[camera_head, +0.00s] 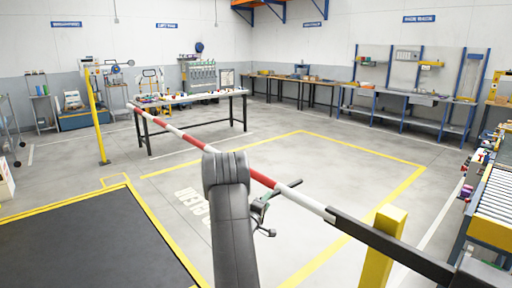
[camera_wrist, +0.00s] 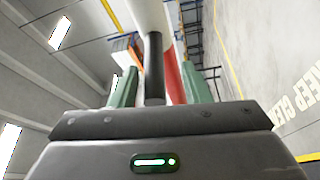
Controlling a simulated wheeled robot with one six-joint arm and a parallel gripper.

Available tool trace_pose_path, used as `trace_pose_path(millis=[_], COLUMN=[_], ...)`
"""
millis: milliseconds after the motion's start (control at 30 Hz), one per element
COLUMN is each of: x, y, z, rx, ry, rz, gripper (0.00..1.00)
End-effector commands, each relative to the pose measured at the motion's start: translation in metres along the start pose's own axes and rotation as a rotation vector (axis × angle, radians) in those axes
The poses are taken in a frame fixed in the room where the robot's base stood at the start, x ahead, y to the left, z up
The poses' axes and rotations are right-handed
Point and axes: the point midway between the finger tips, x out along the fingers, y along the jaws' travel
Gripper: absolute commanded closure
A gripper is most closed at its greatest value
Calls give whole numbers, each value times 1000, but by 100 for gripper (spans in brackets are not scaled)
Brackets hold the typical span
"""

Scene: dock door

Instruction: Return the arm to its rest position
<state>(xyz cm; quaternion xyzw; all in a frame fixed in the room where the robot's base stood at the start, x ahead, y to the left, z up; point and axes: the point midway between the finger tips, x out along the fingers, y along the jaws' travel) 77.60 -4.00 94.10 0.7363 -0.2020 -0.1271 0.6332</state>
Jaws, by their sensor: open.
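My arm reaches forward in the head view, and my gripper (camera_head: 262,208) is small beside the red-and-white barrier pole (camera_head: 262,179). A short dark handle (camera_head: 289,187) sticks out from the pole near it. In the wrist view the two green fingers of my gripper (camera_wrist: 160,90) stand apart and open. The dark handle (camera_wrist: 154,65) shows between them, with the pole (camera_wrist: 174,80) behind it. Whether a finger touches the handle cannot be told.
A table with small items (camera_head: 190,98) stands beyond the pole. Workbenches (camera_head: 400,95) line the back wall. A roller conveyor (camera_head: 497,205) is at right. A dark mat (camera_head: 90,245) lies at lower left. The yellow-outlined floor (camera_head: 345,180) beyond the pole is clear.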

Motion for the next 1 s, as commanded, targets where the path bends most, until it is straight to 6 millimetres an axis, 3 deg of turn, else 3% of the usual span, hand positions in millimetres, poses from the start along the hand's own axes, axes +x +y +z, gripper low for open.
trace_pose_path(millis=[100,267,767,1000], x=[17,29,29,31], y=[1,0,7,28], z=[0,0,0,5], rx=[1,1,11,24], ry=[-1,-1,1,10], rz=[1,0,3,-11], gripper=[57,57,57,57])
